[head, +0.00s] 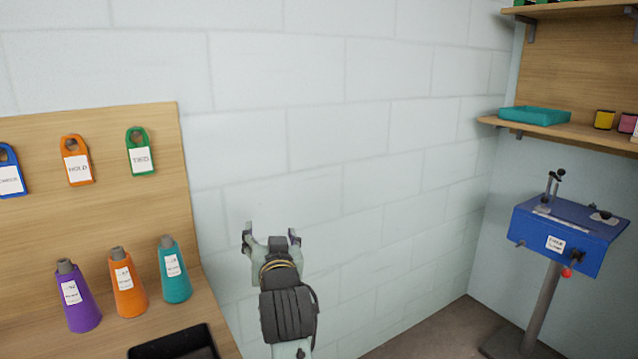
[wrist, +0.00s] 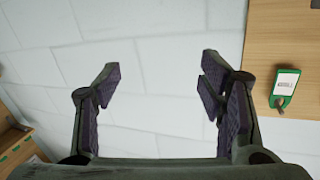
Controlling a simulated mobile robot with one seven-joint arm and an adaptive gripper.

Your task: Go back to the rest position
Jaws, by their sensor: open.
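My gripper (head: 270,238) is raised in front of the pale block wall in the head view, right of the wooden board. In the wrist view my gripper (wrist: 158,85) has its two fingers spread wide, with only wall between them. It is open and empty, and touches nothing that I can see.
A black tray (head: 165,350) is near. A blue stand (head: 572,235) is at right, beneath shelves.

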